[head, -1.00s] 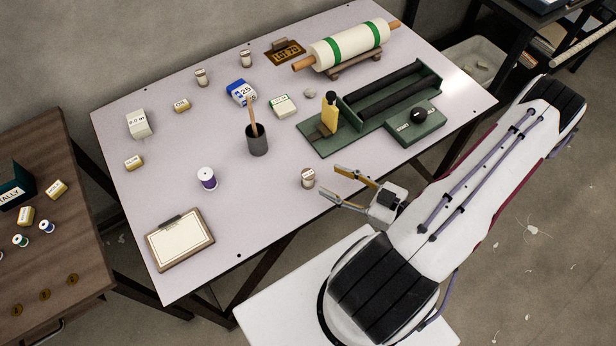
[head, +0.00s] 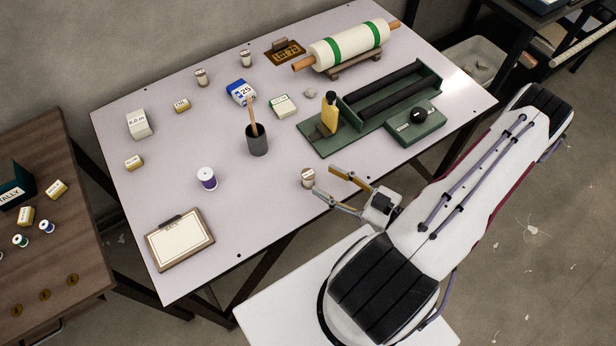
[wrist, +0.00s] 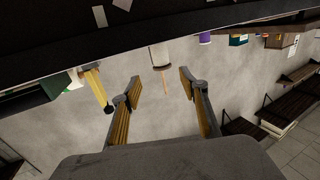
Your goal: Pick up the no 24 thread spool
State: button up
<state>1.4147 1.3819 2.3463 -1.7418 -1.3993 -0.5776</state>
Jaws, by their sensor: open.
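Several thread spools stand on the pale table. A small cream-and-brown spool (head: 308,178) stands upright near the front edge; a number on it is too small to read, so I cannot tell if it is no 24. My gripper (head: 324,180) is open and empty, just right of this spool, its fingertips close to it. In the wrist view a pale spool (wrist: 161,54) shows beyond and between the open fingertips of my gripper (wrist: 160,82). A purple-and-white spool (head: 207,178) stands further left. Two more cream-and-brown spools (head: 202,77) (head: 245,59) stand at the back.
A dark cup (head: 258,144) with a wooden stick stands behind the near spool. A green rack (head: 318,146) with black rollers lies to the right. A clipboard (head: 180,240) lies at front left. The table (head: 265,210) is clear between clipboard and near spool.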

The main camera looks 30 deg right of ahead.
aim_at(308, 174)
jog(key=shift+w+a, duration=0.3)
jog(key=shift+w, duration=0.25)
jog(key=shift+w+a+f, duration=0.1)
jog(key=shift+w, duration=0.05)
jog(key=shift+w+a+f, duration=0.25)
jog(key=shift+w+a, duration=0.15)
jog(key=shift+w, duration=0.2)
jog(key=shift+w+a+f, duration=0.25)
jog(key=shift+w+a, duration=0.1)
jog(key=shift+w, duration=0.25)
jog(key=shift+x, duration=1)
jog(key=shift+c, duration=0.4)
jog(key=c, duration=1)
